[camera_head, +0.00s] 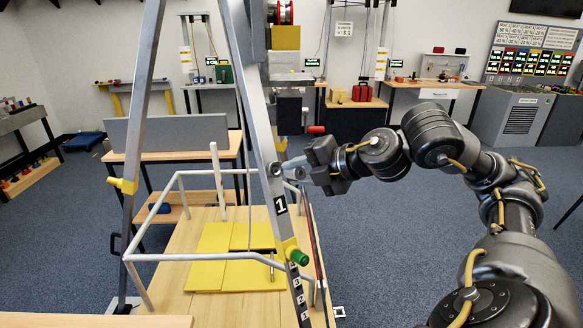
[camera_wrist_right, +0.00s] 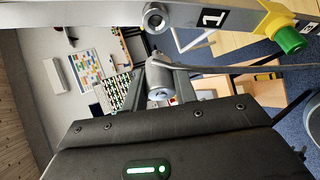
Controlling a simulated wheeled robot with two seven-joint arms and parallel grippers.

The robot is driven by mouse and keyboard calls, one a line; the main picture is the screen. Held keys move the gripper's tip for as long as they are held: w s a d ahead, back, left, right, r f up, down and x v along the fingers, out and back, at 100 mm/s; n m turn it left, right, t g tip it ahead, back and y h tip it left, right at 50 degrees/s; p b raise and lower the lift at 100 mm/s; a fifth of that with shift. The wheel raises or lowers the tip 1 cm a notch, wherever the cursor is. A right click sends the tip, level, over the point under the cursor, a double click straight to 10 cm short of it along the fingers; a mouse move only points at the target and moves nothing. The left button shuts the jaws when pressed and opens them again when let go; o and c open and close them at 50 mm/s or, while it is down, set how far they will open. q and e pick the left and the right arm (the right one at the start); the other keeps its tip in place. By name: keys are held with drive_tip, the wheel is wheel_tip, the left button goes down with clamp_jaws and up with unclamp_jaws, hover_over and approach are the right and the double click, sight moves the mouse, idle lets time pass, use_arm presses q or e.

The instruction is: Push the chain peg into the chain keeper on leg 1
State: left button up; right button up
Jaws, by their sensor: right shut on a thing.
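Leg 1 (camera_head: 262,140) is a grey metal leg with a black "1" label, and it crosses the top of the right wrist view (camera_wrist_right: 225,20). The chain keeper (camera_wrist_right: 155,19), a round metal socket with a dark hole, sits on this leg. My right gripper (camera_wrist_right: 161,88) is shut on the chain peg (camera_wrist_right: 162,80), a short grey metal cylinder. The peg is a little below the keeper in the wrist view and looks apart from it. In the head view my right gripper (camera_head: 308,175) is right beside leg 1, and the peg is hard to make out. My left gripper is not in view.
A grey strap or chain (camera_wrist_right: 240,68) runs rightward from near the peg. A yellow collar and green knob (camera_head: 298,257) sit lower on leg 1. A grey rail frame (camera_head: 200,256) surrounds yellow panels (camera_head: 215,240) on the wooden platform. Open carpet lies right.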

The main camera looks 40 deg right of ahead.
sight(272, 172)
drive_tip(key=shift+s+d, duration=0.3)
drive_tip(key=shift+s, duration=0.1)
drive_tip(key=shift+w+d+f+p, duration=0.1)
drive_tip(key=shift+w+f+p, duration=0.1)
drive_tip(key=shift+w, duration=0.4)
drive_tip(key=shift+w+f+p, duration=0.1)
drive_tip(key=shift+w+f, duration=0.05)
drive_tip(key=shift+w, duration=0.45)
drive_tip(key=shift+w+d+f, duration=0.1)
drive_tip(key=shift+w+f, duration=0.2)
drive_tip(key=shift+w, duration=0.35)
drive_tip(key=shift+w+d+f, duration=0.1)
drive_tip(key=shift+w+f, duration=0.2)
drive_tip(key=shift+w, duration=0.35)
drive_tip(key=shift+p, duration=0.35)
drive_tip(key=shift+w+d+f, duration=0.1)
drive_tip(key=shift+w+f, duration=0.15)
drive_tip(key=shift+w, duration=0.35)
drive_tip(key=shift+w+f, duration=0.2)
drive_tip(key=shift+w, duration=0.35)
drive_tip(key=o, duration=1.1)
drive_tip(key=shift+c, duration=0.2)
drive_tip(key=shift+s+d, duration=0.1)
